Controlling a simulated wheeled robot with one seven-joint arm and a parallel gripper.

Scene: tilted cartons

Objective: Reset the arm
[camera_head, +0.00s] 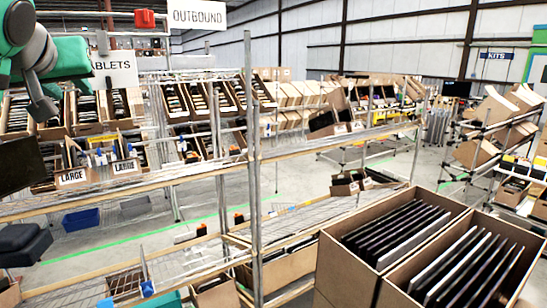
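Part of my arm (38,52), grey with teal-green joints, shows at the upper left and is cut off by the picture's edge. It hangs in front of the shelves with the tablet cartons. I cannot make out two fingertips, so whether my gripper is open or holds anything is not visible.
Two open cartons (333,262) with upright dark tablets stand at the lower right, close by. A wire rack (252,180) with metal posts crosses the middle. Tilted cartons (190,100) fill the shelves behind it. Open grey floor (300,183) lies beyond.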

